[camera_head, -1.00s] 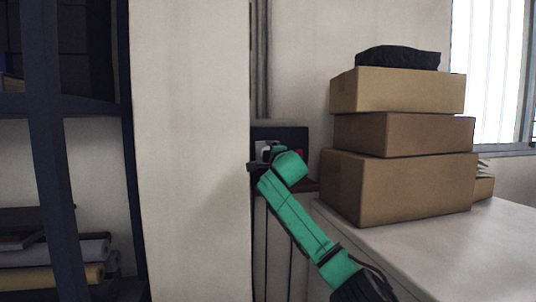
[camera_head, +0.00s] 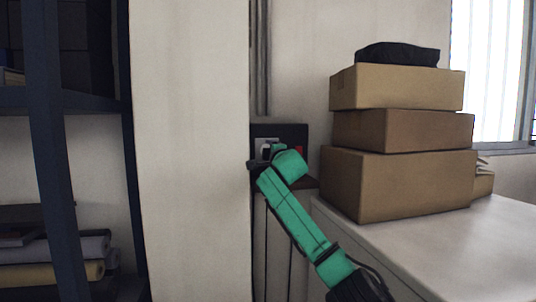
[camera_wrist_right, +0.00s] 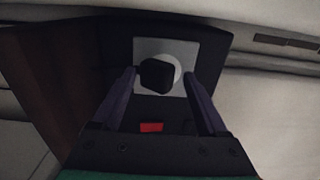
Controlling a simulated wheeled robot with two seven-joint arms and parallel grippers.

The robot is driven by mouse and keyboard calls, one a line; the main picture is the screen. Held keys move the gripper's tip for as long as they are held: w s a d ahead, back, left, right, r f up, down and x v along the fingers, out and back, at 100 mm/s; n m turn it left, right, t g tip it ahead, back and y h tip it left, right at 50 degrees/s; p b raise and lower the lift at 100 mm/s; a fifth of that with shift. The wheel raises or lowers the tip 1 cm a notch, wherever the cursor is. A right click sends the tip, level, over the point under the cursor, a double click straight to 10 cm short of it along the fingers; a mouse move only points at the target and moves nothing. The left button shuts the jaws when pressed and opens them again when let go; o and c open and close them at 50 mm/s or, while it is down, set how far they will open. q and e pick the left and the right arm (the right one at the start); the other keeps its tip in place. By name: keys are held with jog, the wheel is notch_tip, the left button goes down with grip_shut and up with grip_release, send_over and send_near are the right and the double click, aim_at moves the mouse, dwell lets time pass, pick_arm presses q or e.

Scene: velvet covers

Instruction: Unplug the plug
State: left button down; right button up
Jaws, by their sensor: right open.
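A black plug (camera_wrist_right: 157,75) sits at a round white socket on a light grey plate (camera_wrist_right: 148,47), set in a dark box, in the right wrist view. In the head view the dark box (camera_head: 290,131) stands behind the pillar's right edge, and the plate (camera_head: 263,145) shows in part. My right gripper (camera_wrist_right: 159,75) is open, with one finger on each side of the plug. I cannot tell whether the fingers touch it. In the head view my green right arm hides part of the box, and the right gripper (camera_head: 256,164) shows only in part. My left gripper is not in view.
A pale pillar (camera_head: 190,150) stands just left of the box. Stacked cardboard boxes (camera_head: 400,185) stand on a white table (camera_head: 440,245) at right. A dark shelf (camera_head: 50,150) with rolls is at left. A red part (camera_wrist_right: 151,127) shows below the socket plate.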

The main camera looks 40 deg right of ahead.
jog(key=shift+f, duration=0.25)
jog(key=shift+f, duration=0.1)
jog(key=shift+w+d+f+b, duration=0.1)
jog(key=shift+w+b, duration=0.1)
jog(key=shift+b, duration=0.1)
jog(key=shift+c, duration=0.2)
jog(key=shift+s+r, duration=0.2)
jog(key=shift+r, duration=0.05)
grip_shut()
